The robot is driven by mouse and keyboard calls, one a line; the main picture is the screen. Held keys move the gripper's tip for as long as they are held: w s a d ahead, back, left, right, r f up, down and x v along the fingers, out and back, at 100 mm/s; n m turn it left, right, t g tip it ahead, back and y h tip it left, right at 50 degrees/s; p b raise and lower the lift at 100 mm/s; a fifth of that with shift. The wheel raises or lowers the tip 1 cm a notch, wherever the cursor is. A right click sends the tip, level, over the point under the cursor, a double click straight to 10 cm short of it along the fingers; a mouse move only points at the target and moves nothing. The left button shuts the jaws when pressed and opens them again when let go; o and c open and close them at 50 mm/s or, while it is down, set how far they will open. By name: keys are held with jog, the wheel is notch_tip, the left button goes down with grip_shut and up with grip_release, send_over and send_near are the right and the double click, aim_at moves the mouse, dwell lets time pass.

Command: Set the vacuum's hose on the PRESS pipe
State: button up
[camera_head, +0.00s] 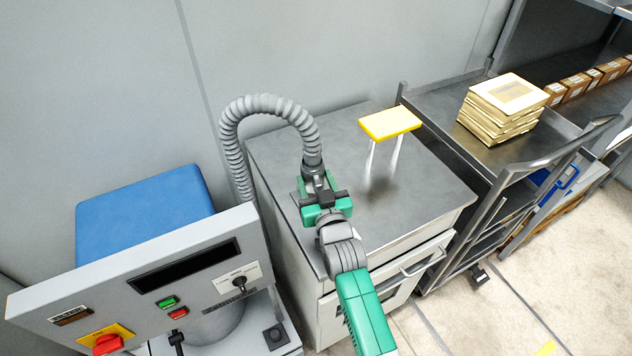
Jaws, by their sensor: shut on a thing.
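The vacuum's hose (268,104) is a grey corrugated tube. It rises behind the control panel at the left, arches over, and comes down to a dark end cuff (312,160). My gripper (317,183), green and dark grey, is shut on the hose at this cuff, above the left part of the steel cabinet top. The hose's mouth is hidden by my gripper. No pipe marked PRESS can be made out. A yellow plate (390,123) on two pale legs (370,156) stands on the cabinet top, right of my gripper and apart from it; no lettering is readable on it.
The steel cabinet top (430,190) is mostly clear. A grey control panel (150,285) with a red knob stands at front left, before a blue block (145,210). A steel cart (455,110) with a stack of yellowish packs (500,110) stands at the right.

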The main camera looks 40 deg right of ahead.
aim_at(315, 163)
dwell(0.3)
jog(key=shift+s+f+b, duration=0.1)
jog(key=shift+f+b, duration=0.6)
jog(key=shift+f, duration=0.3)
jog(key=shift+a+f, duration=0.1)
jog(key=shift+r+p, duration=0.55)
jog(key=shift+r, duration=0.35)
jog(key=shift+r+p, duration=0.35)
jog(key=shift+r, duration=0.25)
jog(key=shift+r+p, duration=1.6)
jog(key=shift+r, duration=0.95)
